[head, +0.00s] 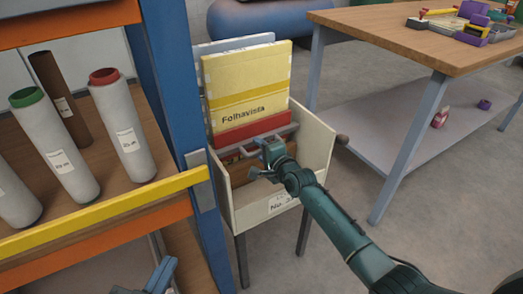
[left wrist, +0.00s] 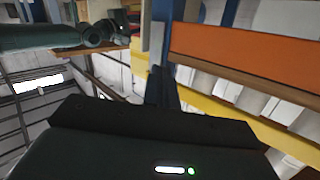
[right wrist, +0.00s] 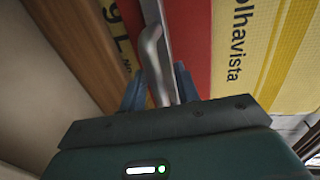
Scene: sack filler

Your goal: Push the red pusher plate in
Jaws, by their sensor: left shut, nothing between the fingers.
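The red pusher plate (head: 252,132) stands upright in a cream bin (head: 313,160), against the front of a yellow sack marked "Folhavista" (head: 247,88). It also shows in the right wrist view (right wrist: 190,35). A grey bar handle (right wrist: 153,60) runs on the near side of the plate. My right gripper (head: 262,160) reaches into the bin from the right. Its fingers are apart, with the grey handle between them; whether they touch it I cannot tell. My left gripper (head: 160,275) is shut and empty at the lower left, far from the plate.
A shelf rack with a blue post (head: 180,110) and yellow rail (head: 110,212) stands left of the bin, holding several tubes (head: 122,130). A wooden table (head: 420,35) stands to the right. Open floor (head: 320,240) lies in front of the bin.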

